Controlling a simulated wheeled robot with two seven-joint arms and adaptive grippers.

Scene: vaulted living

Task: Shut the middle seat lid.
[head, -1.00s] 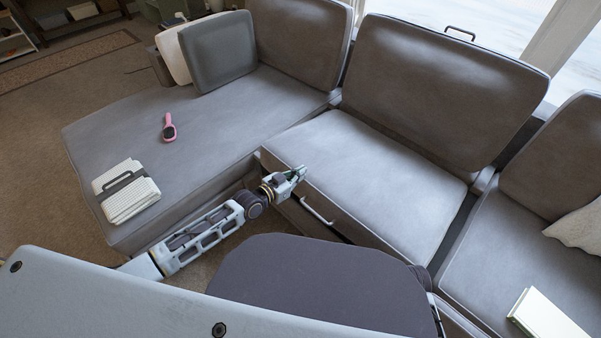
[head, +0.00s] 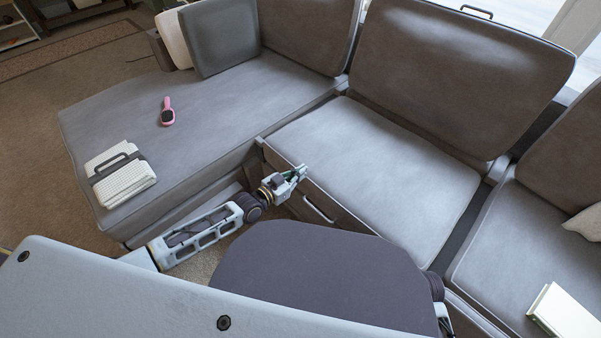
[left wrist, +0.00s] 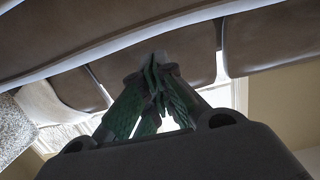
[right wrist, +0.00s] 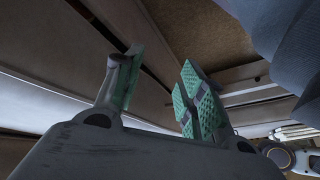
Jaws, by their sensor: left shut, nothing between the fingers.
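The middle seat lid (head: 375,165) is the grey cushioned seat of the middle sofa section, below its backrest. It lies about level with the seats on both sides. A pale handle (head: 318,208) shows on its front face. My dark base hides part of that front, so I cannot tell whether a thin gap remains. My left gripper (head: 299,170) is shut and empty at the lid's front edge, near its left corner; contact is unclear. Its closed fingertips show in the left wrist view (left wrist: 155,65). My right gripper (right wrist: 162,65) is open and empty, low before the sofa.
The left seat (head: 215,105) holds a pink hairbrush (head: 167,111) and a folded white cloth with a dark handle-like strap (head: 120,175). Cushions (head: 218,38) lean at its back. A white book (head: 565,312) lies on the right seat. Carpet is free at the left.

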